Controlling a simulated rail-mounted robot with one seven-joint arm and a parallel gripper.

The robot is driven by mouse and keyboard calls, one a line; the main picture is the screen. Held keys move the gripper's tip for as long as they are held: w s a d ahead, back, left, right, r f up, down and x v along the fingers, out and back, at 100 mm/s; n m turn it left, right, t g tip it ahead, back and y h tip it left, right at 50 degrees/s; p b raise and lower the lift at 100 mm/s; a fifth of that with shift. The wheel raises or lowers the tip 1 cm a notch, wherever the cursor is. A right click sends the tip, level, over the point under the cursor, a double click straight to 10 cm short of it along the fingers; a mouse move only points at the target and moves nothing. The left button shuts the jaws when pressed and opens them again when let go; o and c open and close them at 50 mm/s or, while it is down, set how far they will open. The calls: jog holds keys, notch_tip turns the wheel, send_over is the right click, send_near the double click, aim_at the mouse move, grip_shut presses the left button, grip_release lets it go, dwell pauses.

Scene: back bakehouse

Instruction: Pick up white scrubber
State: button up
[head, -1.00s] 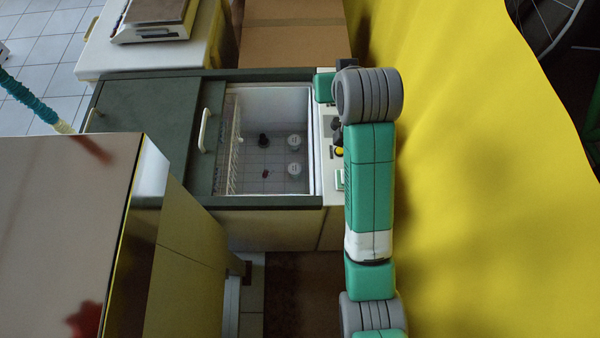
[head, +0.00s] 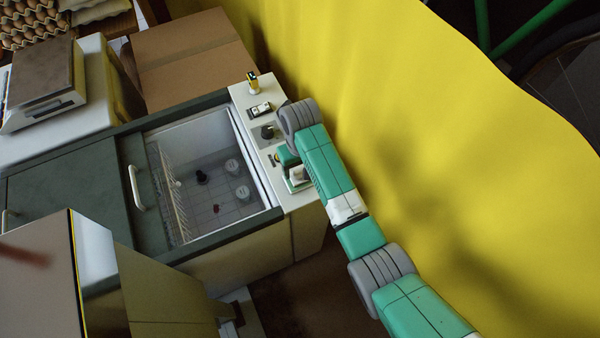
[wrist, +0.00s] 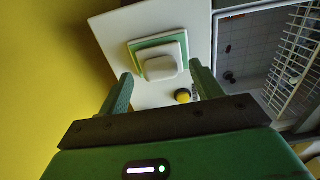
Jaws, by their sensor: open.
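The white scrubber appears to be the rounded white block (wrist: 160,67) on a square, green-edged white dish (wrist: 143,45) in the wrist view. In the head view the white block (head: 298,173) sits on the near end of the narrow white ledge (head: 304,196), beside the open chest. My gripper (wrist: 160,77) is open and empty. In the wrist view its two fingers lie left and right of the block in the picture, apart from it. The height gap is hard to tell.
A small yellow and black item (wrist: 183,95) stands near the dish. Further along the ledge are a dark square item (head: 268,134), a small flat device (head: 260,110) and a yellow-topped bottle (head: 253,86). A yellow wall (head: 400,130) runs close beside my arm. The open chest (head: 205,178) has a wire rack.

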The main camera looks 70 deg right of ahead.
jog(key=shift+f, duration=0.8)
jog(key=c, duration=1.1)
jog(key=shift+o, duration=0.2)
notch_tip(320, 180, up, 12)
notch_tip(320, 180, up, 6)
jog(key=p, duration=0.6)
send_over(300, 169)
jog(key=shift+r, duration=0.1)
